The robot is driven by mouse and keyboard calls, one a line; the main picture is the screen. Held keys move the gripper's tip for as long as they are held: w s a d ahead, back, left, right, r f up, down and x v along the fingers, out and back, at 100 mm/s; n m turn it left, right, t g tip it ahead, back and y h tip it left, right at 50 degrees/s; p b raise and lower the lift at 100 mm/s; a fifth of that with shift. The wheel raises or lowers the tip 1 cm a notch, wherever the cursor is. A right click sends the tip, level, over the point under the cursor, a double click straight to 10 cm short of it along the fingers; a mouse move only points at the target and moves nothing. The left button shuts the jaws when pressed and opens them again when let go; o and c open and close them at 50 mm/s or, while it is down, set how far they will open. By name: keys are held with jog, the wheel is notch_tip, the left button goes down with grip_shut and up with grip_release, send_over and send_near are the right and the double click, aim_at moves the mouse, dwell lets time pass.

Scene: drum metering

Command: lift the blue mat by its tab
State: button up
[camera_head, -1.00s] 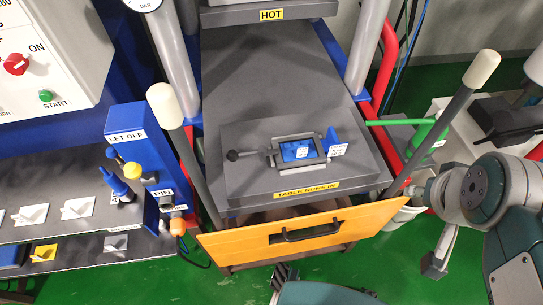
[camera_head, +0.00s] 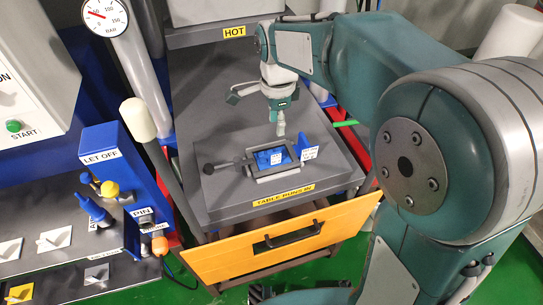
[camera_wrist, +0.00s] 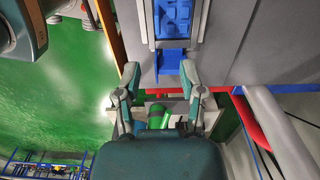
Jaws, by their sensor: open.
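The blue mat (camera_head: 272,158) lies in a grey metal frame (camera_head: 251,166) on the dark press table. Its upright blue tab (camera_head: 300,146), with a white label, stands at the right end of the frame. My gripper (camera_head: 280,128) hangs above the table, near the tab's left in the head view. In the wrist view, the mat (camera_wrist: 174,20) is at the top. The tab (camera_wrist: 167,68) shows between the fingertips of my open gripper (camera_wrist: 160,70), closer to the right finger. I cannot tell the height gap, and nothing is held.
A dark-knobbed handle (camera_head: 209,169) sticks out left of the frame. An orange panel (camera_head: 265,243) crosses the table's front. A white-capped lever (camera_head: 139,118) stands at left and a green rod (camera_head: 345,123) at right. The HOT plate (camera_head: 233,32) overhangs the back.

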send_over(275, 153)
jog(key=f, duration=0.4)
jog(key=shift+w+d+f, duration=0.25)
jog(key=shift+d+f, duration=0.15)
jog(key=f, duration=0.6)
jog(key=shift+s+a, duration=0.1)
jog(key=shift+a, duration=0.25)
grip_shut()
